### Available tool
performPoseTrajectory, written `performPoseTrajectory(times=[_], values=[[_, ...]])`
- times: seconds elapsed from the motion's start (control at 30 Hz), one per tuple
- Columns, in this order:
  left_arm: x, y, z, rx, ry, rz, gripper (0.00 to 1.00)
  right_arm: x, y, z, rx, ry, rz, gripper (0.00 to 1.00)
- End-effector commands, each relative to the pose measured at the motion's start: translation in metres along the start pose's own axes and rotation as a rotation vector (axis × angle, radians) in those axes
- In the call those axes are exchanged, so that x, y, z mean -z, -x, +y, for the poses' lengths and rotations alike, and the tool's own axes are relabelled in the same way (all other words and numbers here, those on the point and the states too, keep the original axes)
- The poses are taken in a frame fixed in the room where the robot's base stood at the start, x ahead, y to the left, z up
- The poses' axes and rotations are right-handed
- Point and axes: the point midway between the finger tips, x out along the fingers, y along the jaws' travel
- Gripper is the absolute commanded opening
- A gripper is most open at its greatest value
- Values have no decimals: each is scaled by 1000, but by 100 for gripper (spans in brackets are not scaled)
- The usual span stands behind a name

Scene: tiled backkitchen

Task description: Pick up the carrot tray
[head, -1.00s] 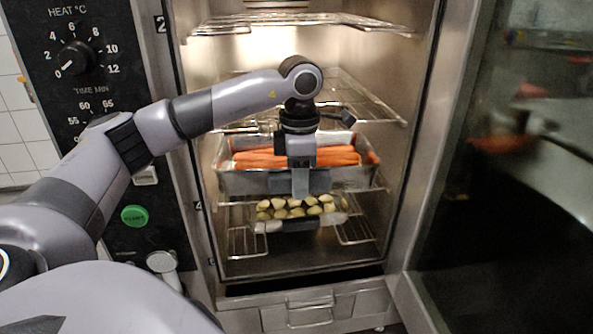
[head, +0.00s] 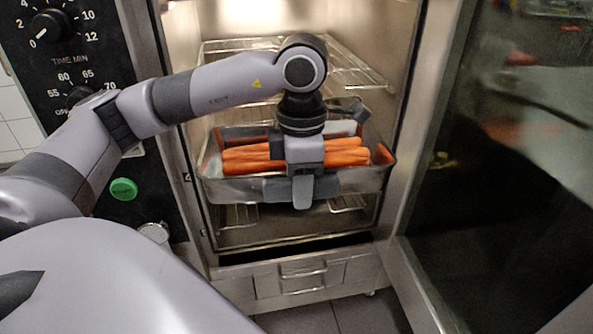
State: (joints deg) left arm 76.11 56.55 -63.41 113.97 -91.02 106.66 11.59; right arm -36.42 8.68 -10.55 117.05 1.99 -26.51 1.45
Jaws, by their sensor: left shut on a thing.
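The carrot tray (head: 235,190) is a metal pan with several orange carrots (head: 250,158) lying lengthwise in it. It is at the oven's front opening, in the middle of the head view. My left gripper (head: 302,187) is shut on the tray's front wall, near its middle. The gripper and wrist hide part of the carrots and of the front wall. I cannot tell whether the tray still rests on a rack. My right gripper is not in view.
The oven's wire racks (head: 350,68) show above and behind the tray. The open glass door (head: 500,190) stands to the right. The control panel with its green button (head: 123,189) is on the left. A drawer (head: 300,278) is below, with tiled floor in front.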

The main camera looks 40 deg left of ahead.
Motion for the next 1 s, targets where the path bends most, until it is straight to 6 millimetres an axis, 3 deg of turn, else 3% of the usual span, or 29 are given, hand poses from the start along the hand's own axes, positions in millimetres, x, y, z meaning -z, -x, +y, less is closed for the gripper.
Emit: performPoseTrajectory(times=[0.53, 1.0], values=[[-6, 1, -58, -3, -2, -3, 0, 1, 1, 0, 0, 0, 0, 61], [-6, 1, -64, -3, -8, -3, 0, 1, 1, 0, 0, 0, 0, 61]])
